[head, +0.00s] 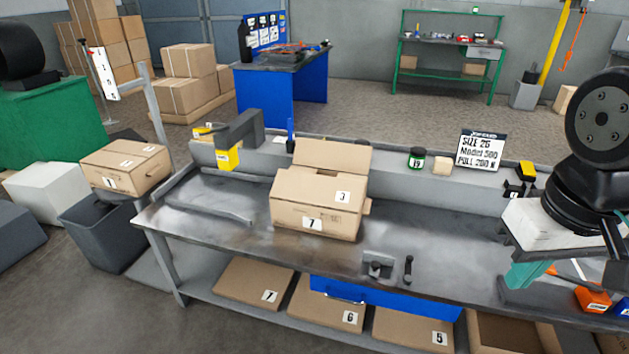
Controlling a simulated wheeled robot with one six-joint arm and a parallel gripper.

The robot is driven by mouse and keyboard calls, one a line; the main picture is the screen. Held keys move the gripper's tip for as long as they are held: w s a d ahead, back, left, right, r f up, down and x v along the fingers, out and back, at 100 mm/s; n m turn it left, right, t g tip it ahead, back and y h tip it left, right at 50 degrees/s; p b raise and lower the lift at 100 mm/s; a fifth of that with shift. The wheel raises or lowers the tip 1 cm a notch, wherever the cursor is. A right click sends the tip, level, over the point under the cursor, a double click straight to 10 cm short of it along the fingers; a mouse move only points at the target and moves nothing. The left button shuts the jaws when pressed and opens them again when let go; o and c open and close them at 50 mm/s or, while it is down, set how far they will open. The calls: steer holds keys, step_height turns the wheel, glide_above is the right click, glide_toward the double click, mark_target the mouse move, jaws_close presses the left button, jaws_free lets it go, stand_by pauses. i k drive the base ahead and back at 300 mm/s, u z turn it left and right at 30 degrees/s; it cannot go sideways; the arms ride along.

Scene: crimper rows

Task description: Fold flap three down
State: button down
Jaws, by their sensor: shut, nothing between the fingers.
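A brown cardboard box (290,215) stands on the workbench near its middle, with a label 7 low on its front. One wide flap (333,157) stands up at the back of the box. A panel labelled 3 (325,190) slopes across the upper front; whether it lies flat on the box top is hard to tell. A small flap edge (367,206) sticks out at the right side. My gripper (524,276), with teal fingers, is shut and empty over the right part of the bench, well apart from the box.
Another closed box (125,166) stands left of the bench. A grey tape dispenser (240,130), a jar (417,158) and a sign (481,150) stand along the back. Small tools (378,265) lie at the front. The bench (430,225) between box and gripper is clear.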

mark_target(339, 194)
steer(key=z, duration=0.8)
steer(key=i, duration=0.75)
steer(key=u, duration=1.4)
